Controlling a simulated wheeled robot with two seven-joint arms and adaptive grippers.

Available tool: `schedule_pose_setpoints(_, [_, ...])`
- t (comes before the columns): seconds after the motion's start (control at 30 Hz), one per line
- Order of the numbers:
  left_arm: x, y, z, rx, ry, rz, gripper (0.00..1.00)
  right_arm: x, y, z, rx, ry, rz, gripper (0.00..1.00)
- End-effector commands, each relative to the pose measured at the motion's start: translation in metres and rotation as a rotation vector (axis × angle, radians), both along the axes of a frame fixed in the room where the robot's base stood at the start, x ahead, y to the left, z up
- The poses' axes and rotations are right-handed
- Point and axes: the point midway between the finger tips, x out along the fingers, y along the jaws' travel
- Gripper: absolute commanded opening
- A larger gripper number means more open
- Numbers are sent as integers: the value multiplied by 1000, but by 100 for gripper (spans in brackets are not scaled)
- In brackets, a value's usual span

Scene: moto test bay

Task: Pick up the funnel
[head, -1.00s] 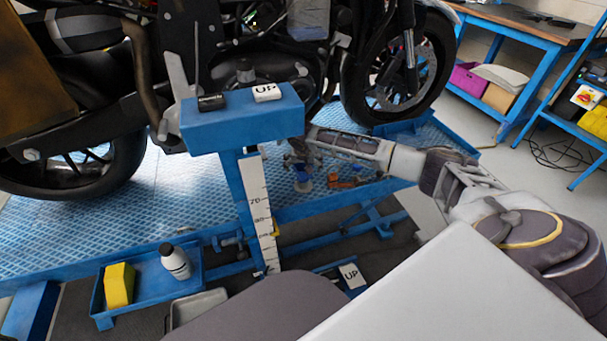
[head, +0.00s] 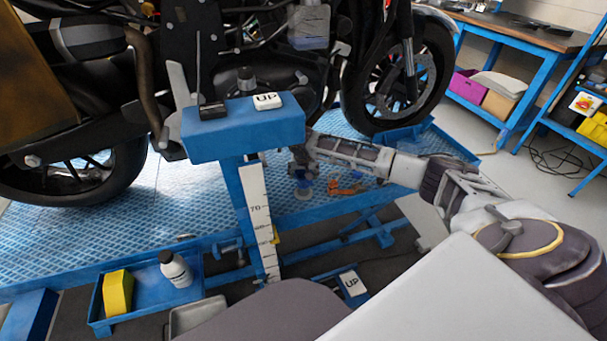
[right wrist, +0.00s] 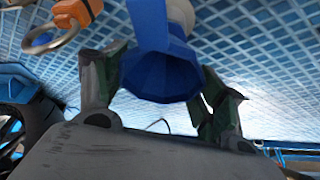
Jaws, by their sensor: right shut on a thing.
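The funnel is a faceted blue piece (right wrist: 160,72) between the two fingers of my right gripper (right wrist: 160,85) in the right wrist view. The fingers stand on either side of it, shut on it. A white part (right wrist: 181,14) shows at its far end. In the head view the right arm reaches in from the right, and my right gripper (head: 302,166) is small and dark above the blue funnel (head: 304,185), over the blue ramp. I cannot tell whether the funnel touches the ramp. My left gripper is not in view.
An orange piece with a metal ring (right wrist: 76,14) lies close beside the funnel. A blue stand (head: 245,130) with a ruler is just left of my gripper. The motorcycle (head: 400,70) is behind. A tray (head: 150,305) holds a bottle (head: 175,270) and a yellow block (head: 118,292).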

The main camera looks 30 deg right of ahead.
Motion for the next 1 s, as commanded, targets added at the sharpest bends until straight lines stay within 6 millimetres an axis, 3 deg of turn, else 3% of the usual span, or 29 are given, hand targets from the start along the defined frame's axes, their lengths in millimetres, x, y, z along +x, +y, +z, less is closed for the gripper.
schedule_pose_setpoints(0.23, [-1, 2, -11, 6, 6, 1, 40, 0, 0, 26, 1, -2, -1, 47])
schedule_pose_setpoints(0.37, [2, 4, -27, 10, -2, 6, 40, 0, 0, 40, 0, 0, 0, 47])
schedule_pose_setpoints(1.0, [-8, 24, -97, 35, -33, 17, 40, 1, 0, 144, 1, -3, 0, 47])
